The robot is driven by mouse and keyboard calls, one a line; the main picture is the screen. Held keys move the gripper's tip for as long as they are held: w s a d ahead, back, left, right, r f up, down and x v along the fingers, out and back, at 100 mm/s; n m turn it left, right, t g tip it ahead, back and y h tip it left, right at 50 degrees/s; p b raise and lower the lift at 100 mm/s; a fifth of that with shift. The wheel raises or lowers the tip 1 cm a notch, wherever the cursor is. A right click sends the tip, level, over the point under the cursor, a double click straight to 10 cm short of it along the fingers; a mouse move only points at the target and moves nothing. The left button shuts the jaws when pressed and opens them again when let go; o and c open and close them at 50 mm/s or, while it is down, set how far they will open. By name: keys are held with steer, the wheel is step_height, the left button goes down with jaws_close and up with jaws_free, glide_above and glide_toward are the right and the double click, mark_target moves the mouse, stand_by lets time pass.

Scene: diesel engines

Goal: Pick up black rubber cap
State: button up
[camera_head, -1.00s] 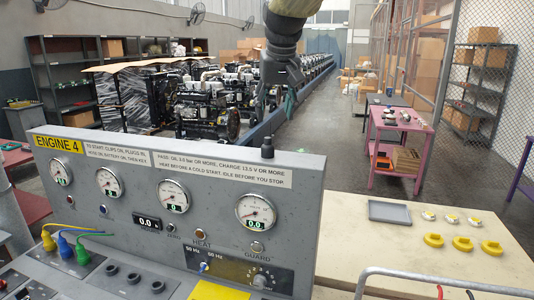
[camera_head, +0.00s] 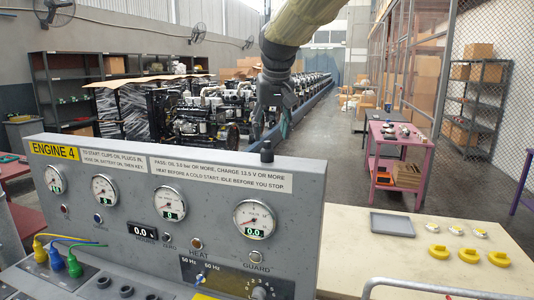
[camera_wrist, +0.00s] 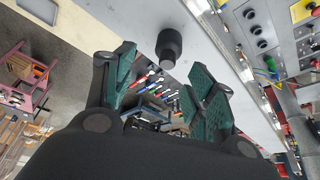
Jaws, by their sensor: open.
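The black rubber cap (camera_head: 267,151) stands upright on the top edge of the grey engine panel (camera_head: 200,170), near its right end. In the wrist view the cap (camera_wrist: 169,45) shows as a dark stepped cylinder, beyond and between the fingertips. My gripper (camera_head: 280,110) hangs just above and behind the cap in the head view, apart from it. In the wrist view my gripper (camera_wrist: 165,80) has its two green-padded fingers spread wide with nothing between them.
The panel carries gauges (camera_head: 255,219) and knobs on its face. To the right, a cream bench (camera_head: 350,250) holds a grey tray (camera_head: 392,224) and several yellow caps (camera_head: 438,252). A pink cart (camera_head: 395,150) and rows of engines (camera_head: 200,115) stand behind.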

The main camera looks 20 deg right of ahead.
mark_target(268, 142)
steer(key=shift+s, duration=0.15)
steer(key=shift+a+f+p, duration=0.15)
steer(key=shift+f+p, duration=0.15)
steer(key=shift+p, duration=0.25)
steer(key=x, duration=0.1)
steer(key=p+x, duration=0.1)
steer(key=x, duration=0.1)
steer(key=shift+w+a+f+p, duration=0.2)
steer(key=shift+w+a+p, duration=0.05)
steer(key=shift+w+p, duration=0.05)
steer(key=shift+d+f, duration=0.1)
steer(key=shift+f, duration=0.3)
steer(key=c, duration=0.8)
